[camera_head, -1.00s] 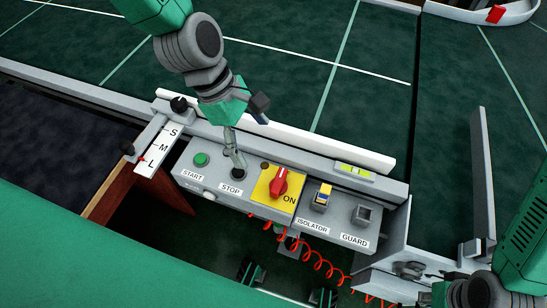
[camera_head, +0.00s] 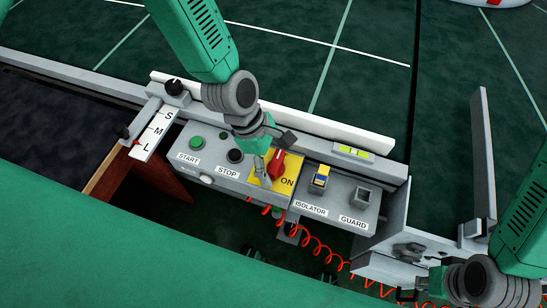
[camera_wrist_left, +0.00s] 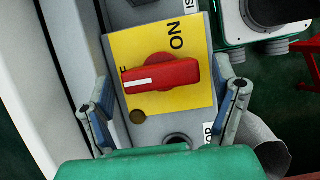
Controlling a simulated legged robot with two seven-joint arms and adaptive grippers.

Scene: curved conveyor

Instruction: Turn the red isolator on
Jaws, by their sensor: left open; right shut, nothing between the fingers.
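The red isolator knob (camera_head: 277,164) sits on a yellow plate (camera_head: 288,187) on the grey control box, with "ON" to its right in the head view. In the left wrist view the knob (camera_wrist_left: 160,77) lies across the plate; its white line points left, toward a partly hidden letter, away from "ON". My left gripper (camera_head: 265,163) is open above the plate. In the wrist view its fingers stand on either side of the knob, with gaps at both ends. My right gripper (camera_head: 420,284) is shut and empty at the lower right.
The box also carries a green START button (camera_head: 196,143), a dark STOP button (camera_head: 235,155), a yellow-and-blue part (camera_head: 321,176) and a grey GUARD block (camera_head: 361,196). A white rail (camera_head: 340,132) runs behind. A red coiled cable (camera_head: 318,248) hangs in front.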

